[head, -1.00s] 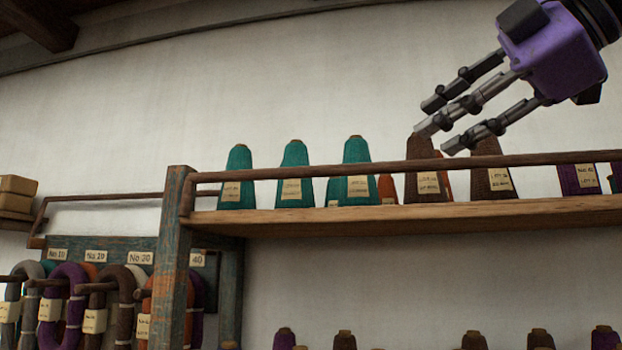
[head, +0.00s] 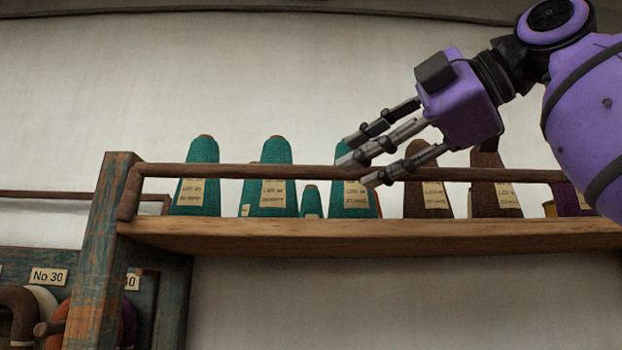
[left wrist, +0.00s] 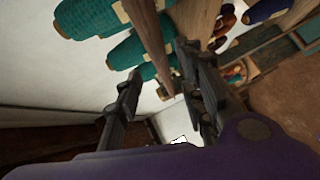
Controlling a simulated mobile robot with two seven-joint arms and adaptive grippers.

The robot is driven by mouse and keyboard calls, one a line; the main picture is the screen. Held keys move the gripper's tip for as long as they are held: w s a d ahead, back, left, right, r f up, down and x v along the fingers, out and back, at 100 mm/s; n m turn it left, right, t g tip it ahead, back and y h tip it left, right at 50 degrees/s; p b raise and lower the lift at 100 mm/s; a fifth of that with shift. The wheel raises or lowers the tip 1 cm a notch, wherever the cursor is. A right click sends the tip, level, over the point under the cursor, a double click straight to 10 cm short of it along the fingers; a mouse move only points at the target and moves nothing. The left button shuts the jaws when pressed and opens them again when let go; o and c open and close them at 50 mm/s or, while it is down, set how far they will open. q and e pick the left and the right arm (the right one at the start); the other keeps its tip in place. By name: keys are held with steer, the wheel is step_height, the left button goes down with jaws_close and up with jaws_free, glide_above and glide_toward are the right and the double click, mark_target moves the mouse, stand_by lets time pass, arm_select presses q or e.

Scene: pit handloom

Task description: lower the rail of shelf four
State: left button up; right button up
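A long thin brown rail (head: 250,171) runs raised along the front of the wooden shelf (head: 300,236), before the yarn cones. A short end arm (head: 131,192) joins it to the shelf's left end. My left gripper (head: 358,160) is open, its fingers pointing left and overlapping the rail in front of a teal cone (head: 343,195). In the left wrist view the gripper (left wrist: 160,62) has its fingers spread, with the rail (left wrist: 150,38) appearing between them. I cannot tell whether any finger touches the rail. My right gripper is in neither view.
Teal cones (head: 270,180) and brown cones (head: 428,190) stand behind the rail. A worn blue-green post (head: 98,250) holds the shelf's left end. Yarn hanks hang on a numbered rack (head: 150,300) at lower left. The wall below the shelf is clear.

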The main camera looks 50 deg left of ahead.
mark_target(338, 168)
arm_select(q)
steer(key=x, duration=0.7)
steer(key=shift+a+p, duration=0.1)
steer(key=shift+p, duration=0.25)
steer(key=shift+c, duration=0.2)
jaws_close()
